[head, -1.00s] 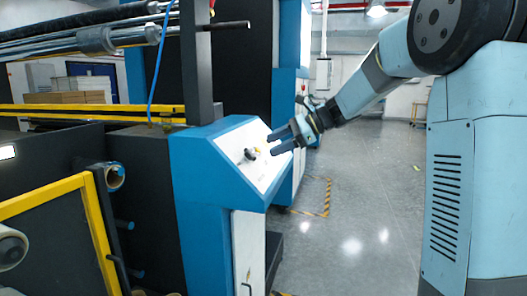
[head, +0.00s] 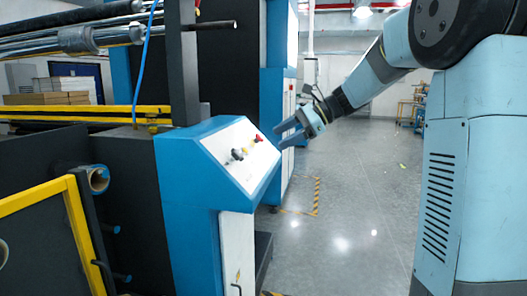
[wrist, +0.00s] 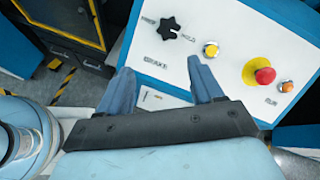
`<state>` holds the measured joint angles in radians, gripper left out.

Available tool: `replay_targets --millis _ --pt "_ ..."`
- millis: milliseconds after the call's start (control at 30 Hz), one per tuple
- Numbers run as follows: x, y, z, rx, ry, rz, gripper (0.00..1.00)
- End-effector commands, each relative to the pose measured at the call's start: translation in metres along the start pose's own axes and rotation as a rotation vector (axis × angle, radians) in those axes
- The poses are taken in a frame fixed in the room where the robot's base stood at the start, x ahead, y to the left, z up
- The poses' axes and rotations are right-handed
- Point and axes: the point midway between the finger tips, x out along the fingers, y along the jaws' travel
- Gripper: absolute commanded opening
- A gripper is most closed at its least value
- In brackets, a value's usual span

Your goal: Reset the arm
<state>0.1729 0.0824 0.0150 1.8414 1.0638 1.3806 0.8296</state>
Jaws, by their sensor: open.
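My gripper (head: 283,135) is open and empty in the head view. It is in the air just right of the sloped white control panel (head: 228,147) on the blue console. In the wrist view its two blue-grey fingers (wrist: 166,92) are spread apart in front of the panel. That view shows a black star knob (wrist: 169,28), a yellow button (wrist: 211,49), a red mushroom button (wrist: 265,73) on a yellow base and an orange button (wrist: 287,87). No contact with any control shows.
The blue console (head: 190,185) stands at the centre of the head view beside the black machine. A yellow-framed guard (head: 75,225) is at lower left. Metal rollers (head: 90,38) are above. Grey floor (head: 350,190) is clear to the right.

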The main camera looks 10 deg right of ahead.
Motion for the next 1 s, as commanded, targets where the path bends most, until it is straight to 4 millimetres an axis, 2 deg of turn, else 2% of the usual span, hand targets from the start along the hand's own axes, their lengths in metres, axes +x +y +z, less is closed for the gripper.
replay_targets --millis 200,400,700,1000 --pt "-0.004 0.06 0.015 -0.208 0.167 0.068 0.66" --pt "-0.013 0.123 0.019 -0.442 0.336 0.158 0.66" --pt "-0.033 0.21 0.012 -0.808 0.568 0.324 0.66" --pt "-0.057 0.285 -0.006 -1.178 0.774 0.526 0.66"
